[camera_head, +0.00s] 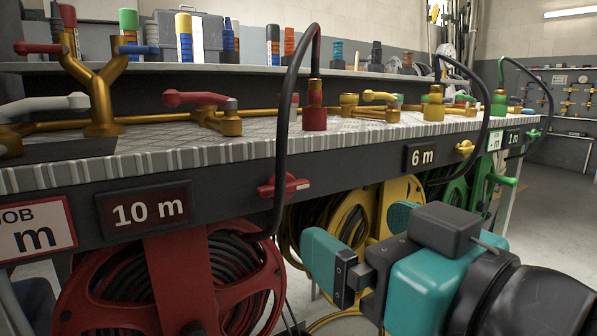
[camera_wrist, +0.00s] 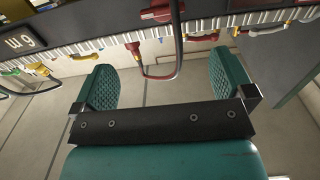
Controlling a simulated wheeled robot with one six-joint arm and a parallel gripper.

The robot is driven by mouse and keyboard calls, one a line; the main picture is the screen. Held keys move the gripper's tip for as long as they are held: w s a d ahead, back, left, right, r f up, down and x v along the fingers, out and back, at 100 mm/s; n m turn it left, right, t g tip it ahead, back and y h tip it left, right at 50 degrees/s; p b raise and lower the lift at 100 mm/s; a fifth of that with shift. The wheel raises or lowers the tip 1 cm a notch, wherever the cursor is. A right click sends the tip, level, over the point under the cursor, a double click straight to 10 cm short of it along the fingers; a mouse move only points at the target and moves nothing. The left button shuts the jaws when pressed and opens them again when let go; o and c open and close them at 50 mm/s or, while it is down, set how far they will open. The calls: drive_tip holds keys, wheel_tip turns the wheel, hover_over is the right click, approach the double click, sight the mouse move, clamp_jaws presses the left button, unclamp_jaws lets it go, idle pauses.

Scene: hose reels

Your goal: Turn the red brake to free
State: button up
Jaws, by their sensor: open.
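The red brake (camera_head: 283,187) is a small red handle on the dark front edge of the bench, right of the "10 m" label. It lies roughly level, and the black hose passes beside it. My gripper (camera_head: 362,238), with teal fingers, is open and empty. It is below and right of the brake in the head view, apart from it.
The black hose (camera_head: 282,130) loops down in front of the bench edge from a red fitting (camera_head: 314,112). A red reel (camera_head: 170,290) stands below the bench, with a yellow reel (camera_head: 355,225) behind my gripper. A yellow handle (camera_head: 465,148) is farther along the edge.

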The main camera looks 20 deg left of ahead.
sight(287, 190)
drive_tip(key=p+x, duration=0.8)
drive_tip(key=x, duration=0.5)
drive_tip(key=shift+w+a, duration=0.15)
drive_tip(key=shift+a, duration=0.25)
drive_tip(key=c, duration=0.8)
